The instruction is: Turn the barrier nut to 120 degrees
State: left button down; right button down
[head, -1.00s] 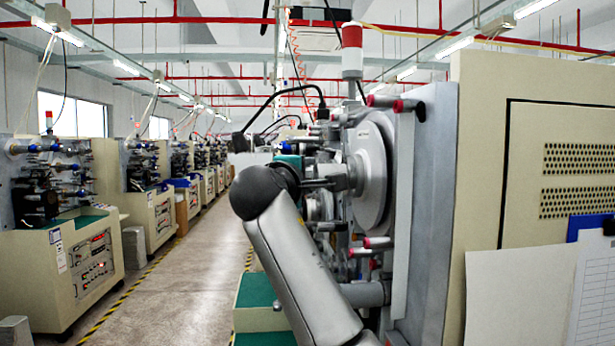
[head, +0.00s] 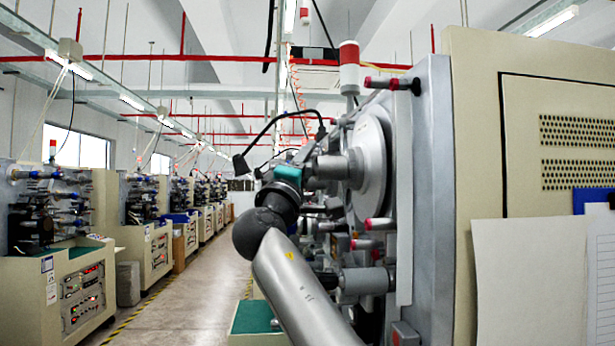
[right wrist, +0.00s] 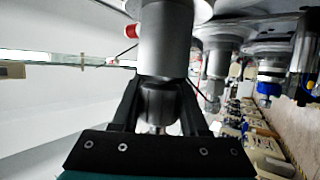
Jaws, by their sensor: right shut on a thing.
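In the right wrist view, the two black fingers of my right gripper (right wrist: 158,108) are on either side of a dark grey, rounded nut (right wrist: 159,98), shut on it. I take this to be the barrier nut. It sits at the end of a thicker grey spindle (right wrist: 166,45). In the head view, my right gripper (head: 310,170) is at the end of the spindle (head: 334,168), in front of a large grey disc (head: 369,165). My wrist hides most of the fingers and the nut there. The nut's angle cannot be read. My left gripper is not in view.
Red-tipped rods (head: 380,223) stick out of the machine's grey plate (head: 430,200) close to my right arm. A red-and-white lamp (head: 349,68) stands above. More winding machines (head: 60,250) line the left side. The aisle (head: 195,300) between is clear.

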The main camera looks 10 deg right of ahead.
dwell(0.3)
jog(key=shift+c, duration=2.1)
grip_release()
jog(key=shift+s+a+f+h+b, duration=0.25)
jog(key=shift+s+f+h+b, duration=0.05)
jog(key=shift+s+f+b, duration=0.1)
jog(key=b+v, duration=0.5)
jog(key=v, duration=0.9)
jog(key=shift+s, duration=0.15)
